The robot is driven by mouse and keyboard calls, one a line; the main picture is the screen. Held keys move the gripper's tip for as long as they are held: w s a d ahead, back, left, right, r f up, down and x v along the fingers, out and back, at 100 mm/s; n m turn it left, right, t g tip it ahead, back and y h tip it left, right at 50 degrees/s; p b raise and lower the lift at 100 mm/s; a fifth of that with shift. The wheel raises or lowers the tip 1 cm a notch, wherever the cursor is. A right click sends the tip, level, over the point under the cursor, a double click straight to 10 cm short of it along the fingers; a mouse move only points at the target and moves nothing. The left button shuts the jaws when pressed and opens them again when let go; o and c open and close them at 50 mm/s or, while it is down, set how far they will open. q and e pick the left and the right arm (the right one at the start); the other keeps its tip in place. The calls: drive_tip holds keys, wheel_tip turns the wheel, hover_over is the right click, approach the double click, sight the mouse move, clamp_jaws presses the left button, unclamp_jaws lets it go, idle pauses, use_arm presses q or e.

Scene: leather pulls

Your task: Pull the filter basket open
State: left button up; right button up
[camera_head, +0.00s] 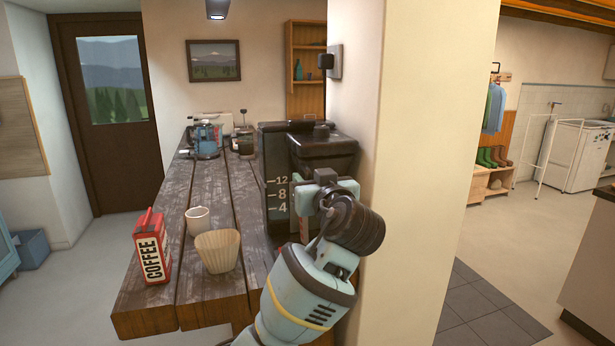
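The black coffee maker (277,180) stands at the right end of the wooden counter, against the wall pillar. Its water tank carries the marks 12, 8 and 4. The dark filter basket section (322,150) sits at its upper right, and I see no clear gap there. My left gripper (303,200) is at the front of the machine, just below this section. Its wrist hides much of the lower front. The fingers are small and partly hidden, so I cannot tell whether they are open or touch a handle. My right gripper is out of view.
A paper filter (218,250), a white cup (198,220) and a red coffee package (151,247) stand on the counter (213,312) left of my arm. Several small items stand farther back. The pillar (423,150) closes off the right side.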

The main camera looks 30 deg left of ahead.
use_arm(q)
drive_tip(key=shift+x, duration=1.15)
clamp_jaws()
